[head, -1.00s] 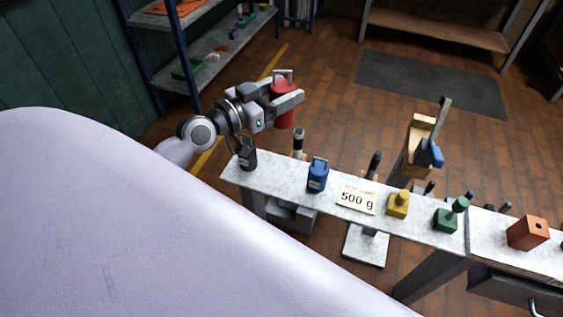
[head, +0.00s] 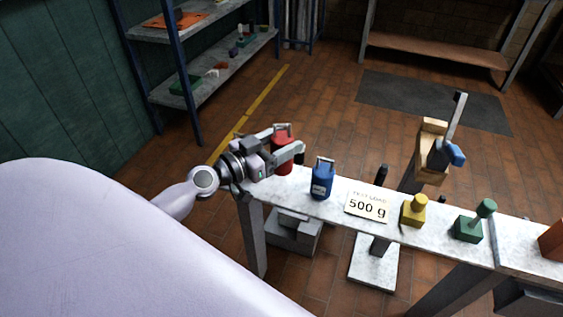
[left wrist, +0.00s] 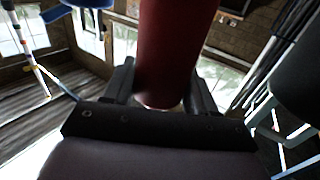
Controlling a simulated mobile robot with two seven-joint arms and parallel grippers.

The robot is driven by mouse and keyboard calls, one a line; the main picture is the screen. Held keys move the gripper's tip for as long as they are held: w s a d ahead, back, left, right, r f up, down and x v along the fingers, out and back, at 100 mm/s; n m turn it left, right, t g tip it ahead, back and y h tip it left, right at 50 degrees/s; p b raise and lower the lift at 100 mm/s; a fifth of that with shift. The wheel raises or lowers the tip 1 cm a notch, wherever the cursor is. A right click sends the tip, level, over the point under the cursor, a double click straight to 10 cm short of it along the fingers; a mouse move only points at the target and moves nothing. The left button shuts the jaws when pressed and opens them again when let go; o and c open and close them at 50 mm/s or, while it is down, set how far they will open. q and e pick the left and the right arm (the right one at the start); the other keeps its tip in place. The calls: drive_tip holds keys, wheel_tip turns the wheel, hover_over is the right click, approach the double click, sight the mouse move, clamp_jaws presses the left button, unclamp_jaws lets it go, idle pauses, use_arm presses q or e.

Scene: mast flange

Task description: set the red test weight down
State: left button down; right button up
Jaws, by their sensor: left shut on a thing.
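The red test weight (head: 281,158) is a red cylinder with a metal handle on top. My left gripper (head: 287,150) is shut on it, with a finger on either side, and holds it upright at the left end of the narrow bench (head: 340,190). I cannot tell whether its base touches the bench top. In the left wrist view the red weight (left wrist: 172,50) stands between the two dark fingers (left wrist: 165,92). My right gripper is not in view.
A blue weight (head: 322,182) stands just right of the red one. Further right are a "500 g" card (head: 367,206), a yellow weight (head: 414,212) and a green one (head: 472,226). A tan stand (head: 432,160) with a blue part rises behind the bench. Shelves (head: 205,80) stand back left.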

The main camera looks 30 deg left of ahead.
use_arm(q)
drive_tip(key=shift+f+b, duration=1.5)
drive_tip(key=shift+f, duration=0.45)
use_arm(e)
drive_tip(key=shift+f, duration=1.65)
use_arm(q)
drive_tip(key=shift+f, duration=0.15)
drive_tip(key=shift+c, duration=1.6)
unclamp_jaws()
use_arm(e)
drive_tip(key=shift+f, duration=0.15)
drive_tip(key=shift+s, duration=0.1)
use_arm(q)
drive_tip(key=shift+s+a+f, duration=0.1)
drive_tip(key=shift+s+a, duration=0.05)
drive_tip(key=shift+s, duration=0.25)
drive_tip(key=b+v, duration=0.5)
drive_tip(key=v, duration=0.6)
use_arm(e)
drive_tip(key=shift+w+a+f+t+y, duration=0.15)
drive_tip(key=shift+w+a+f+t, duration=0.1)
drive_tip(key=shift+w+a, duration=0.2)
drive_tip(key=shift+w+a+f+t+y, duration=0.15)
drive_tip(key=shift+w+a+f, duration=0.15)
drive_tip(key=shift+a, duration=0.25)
